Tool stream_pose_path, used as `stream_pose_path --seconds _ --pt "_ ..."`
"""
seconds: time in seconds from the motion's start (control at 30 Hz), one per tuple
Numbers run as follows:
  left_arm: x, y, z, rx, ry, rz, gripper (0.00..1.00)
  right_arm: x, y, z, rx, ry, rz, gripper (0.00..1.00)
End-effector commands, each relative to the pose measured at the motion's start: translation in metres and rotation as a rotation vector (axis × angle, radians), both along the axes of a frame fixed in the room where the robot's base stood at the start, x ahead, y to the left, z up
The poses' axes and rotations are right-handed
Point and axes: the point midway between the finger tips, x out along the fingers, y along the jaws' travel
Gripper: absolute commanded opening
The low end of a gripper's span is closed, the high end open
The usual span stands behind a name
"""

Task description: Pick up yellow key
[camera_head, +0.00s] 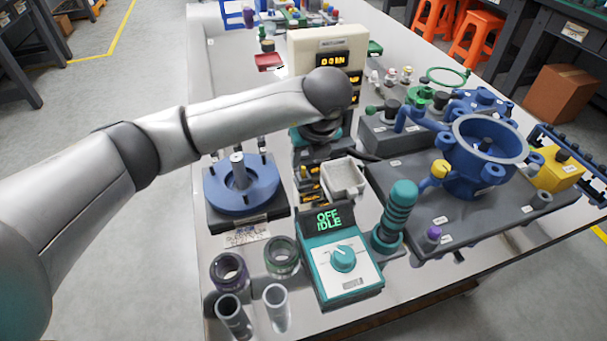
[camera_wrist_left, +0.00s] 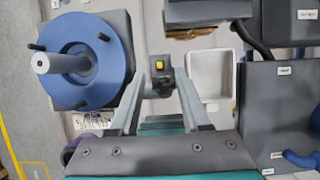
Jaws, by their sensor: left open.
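A small dark piece with a yellow square face (camera_wrist_left: 159,66) shows between my left fingertips in the left wrist view; I take it for the yellow key, though its shape is too small to be sure. My left gripper (camera_wrist_left: 163,88) is open, with one finger on each side of that piece; I cannot tell whether they touch it. In the head view, my left arm reaches in from the left and bends down over the table's middle. Small yellow parts (camera_head: 309,186) show below the wrist there, partly hidden by the gripper. My right gripper is not in view.
A blue round fixture (camera_head: 262,188) stands left of the gripper and an empty white tray (camera_head: 346,178) right of it. A teal meter reading OFF IDLE (camera_head: 340,262) is in front. A large blue housing (camera_head: 487,150) on a dark base fills the right side.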

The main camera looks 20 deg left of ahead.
Motion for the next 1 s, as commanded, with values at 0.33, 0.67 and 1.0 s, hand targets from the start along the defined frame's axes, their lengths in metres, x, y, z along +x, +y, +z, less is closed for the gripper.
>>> stream_pose_path --seconds 0.33,0.67,1.0 --pt "0.010 0.008 -0.037 0.000 0.002 0.002 0.47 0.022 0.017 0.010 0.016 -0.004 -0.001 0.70" --pt "0.013 0.010 -0.044 0.000 0.001 -0.001 0.47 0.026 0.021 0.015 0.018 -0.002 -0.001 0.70" --pt "0.013 0.009 -0.044 0.000 0.001 -0.001 0.20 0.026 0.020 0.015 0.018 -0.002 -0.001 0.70"
